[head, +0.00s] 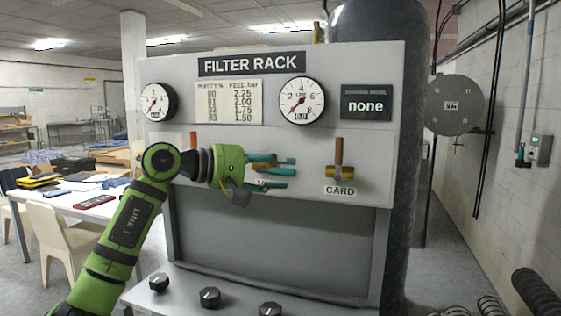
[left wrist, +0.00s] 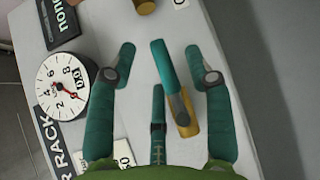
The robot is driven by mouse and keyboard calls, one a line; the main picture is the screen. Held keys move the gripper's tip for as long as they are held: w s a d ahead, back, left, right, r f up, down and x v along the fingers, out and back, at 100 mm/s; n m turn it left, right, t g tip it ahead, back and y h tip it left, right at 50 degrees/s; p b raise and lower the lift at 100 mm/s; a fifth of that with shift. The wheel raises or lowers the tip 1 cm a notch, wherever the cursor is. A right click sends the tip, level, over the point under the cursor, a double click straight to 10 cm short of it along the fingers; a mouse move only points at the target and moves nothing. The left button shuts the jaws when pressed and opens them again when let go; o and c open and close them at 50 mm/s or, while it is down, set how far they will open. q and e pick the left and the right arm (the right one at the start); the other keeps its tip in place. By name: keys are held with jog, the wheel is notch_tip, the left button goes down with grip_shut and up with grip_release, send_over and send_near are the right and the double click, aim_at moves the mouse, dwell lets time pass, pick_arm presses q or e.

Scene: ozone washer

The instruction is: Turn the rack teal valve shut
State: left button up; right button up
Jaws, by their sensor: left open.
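The teal valve on the filter rack shows in the left wrist view as a teal lever (left wrist: 162,65) on a brass body (left wrist: 187,122). The lever lies nearly level along the panel, pointing toward the CARD valve. My left gripper (head: 272,170) is in front of the panel, its teal fingers reaching toward the valve. In the left wrist view the open gripper (left wrist: 163,70) has a finger on each side of the lever, with visible gaps. A slimmer dark teal part, likely a third finger, lies beside the lever. In the head view the gripper mostly hides the valve. My right gripper is not in view.
The CARD valve (head: 338,172), with an upright copper-coloured handle, sits to the right. Another copper-coloured handle (head: 193,140) shows behind my arm. Two gauges (head: 301,101) and a "none" display (head: 366,104) are above. Black knobs (head: 210,297) are on the lower ledge.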

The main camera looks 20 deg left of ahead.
pick_arm(q)
jog(key=shift+x, duration=0.75)
jog(key=shift+a, duration=0.1)
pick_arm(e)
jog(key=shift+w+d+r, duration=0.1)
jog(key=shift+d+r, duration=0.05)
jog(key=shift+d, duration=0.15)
pick_arm(q)
jog(key=shift+s, duration=0.1)
jog(key=c, duration=0.3)
jog(key=shift+a, duration=0.1)
grip_shut()
